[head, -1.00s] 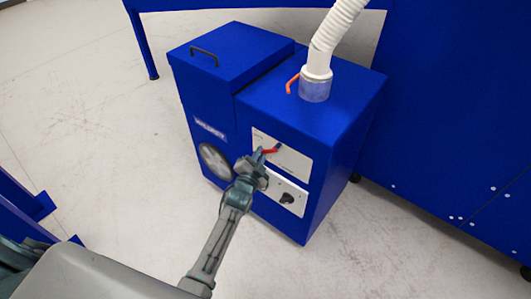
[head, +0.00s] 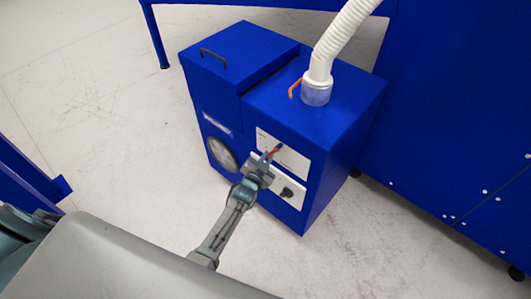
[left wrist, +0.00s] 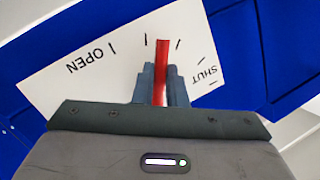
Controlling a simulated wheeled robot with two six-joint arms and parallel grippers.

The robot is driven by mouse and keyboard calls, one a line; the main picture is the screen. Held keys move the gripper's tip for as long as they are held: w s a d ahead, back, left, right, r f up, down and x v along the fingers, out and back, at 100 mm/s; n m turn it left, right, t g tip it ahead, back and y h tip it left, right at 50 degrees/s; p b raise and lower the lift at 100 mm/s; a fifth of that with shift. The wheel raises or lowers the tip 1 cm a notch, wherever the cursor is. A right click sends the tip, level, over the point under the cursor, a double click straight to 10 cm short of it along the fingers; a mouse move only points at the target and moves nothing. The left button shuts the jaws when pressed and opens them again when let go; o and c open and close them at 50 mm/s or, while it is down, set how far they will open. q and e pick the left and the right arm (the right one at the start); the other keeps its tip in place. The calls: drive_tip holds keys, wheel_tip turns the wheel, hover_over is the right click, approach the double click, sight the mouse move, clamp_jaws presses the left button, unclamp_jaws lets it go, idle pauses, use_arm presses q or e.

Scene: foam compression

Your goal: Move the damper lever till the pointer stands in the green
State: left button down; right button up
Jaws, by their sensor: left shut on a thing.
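The red damper lever (head: 271,155) sits on a white plate (head: 294,161) on the front of the blue machine (head: 325,178). In the left wrist view the plate (left wrist: 100,82) reads OPEN at the left and SHUT at the right, with tick marks between. My left gripper (head: 264,162) is shut on the lever; in the left wrist view its fingers (left wrist: 160,76) stand on both sides of it. The lever's red end (left wrist: 162,50) sticks out beyond the fingertips, between ticks. I cannot make out a green zone or a separate pointer. My right gripper is not in view.
A round grey disc (head: 222,153) is left of the plate. A dark knob (head: 288,192) sits on a panel below. A white hose (head: 338,38) with an orange handle (head: 294,89) beside its collar rises from the top. A large blue structure (head: 455,110) stands at the right.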

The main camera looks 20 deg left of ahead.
use_arm(q)
drive_tip(key=shift+s+d+f+n+p, duration=0.1)
drive_tip(key=shift+d+n+p, duration=0.15)
drive_tip(key=shift+p, duration=0.45)
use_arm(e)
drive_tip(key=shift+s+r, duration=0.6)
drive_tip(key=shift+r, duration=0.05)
use_arm(q)
drive_tip(key=c, duration=1.5)
unclamp_jaws()
drive_tip(key=shift+o, duration=0.2)
drive_tip(key=s+r+p, duration=0.1)
drive_tip(key=s, duration=0.9)
drive_tip(key=shift+s+a+r, duration=0.3)
drive_tip(key=shift+r, duration=0.1)
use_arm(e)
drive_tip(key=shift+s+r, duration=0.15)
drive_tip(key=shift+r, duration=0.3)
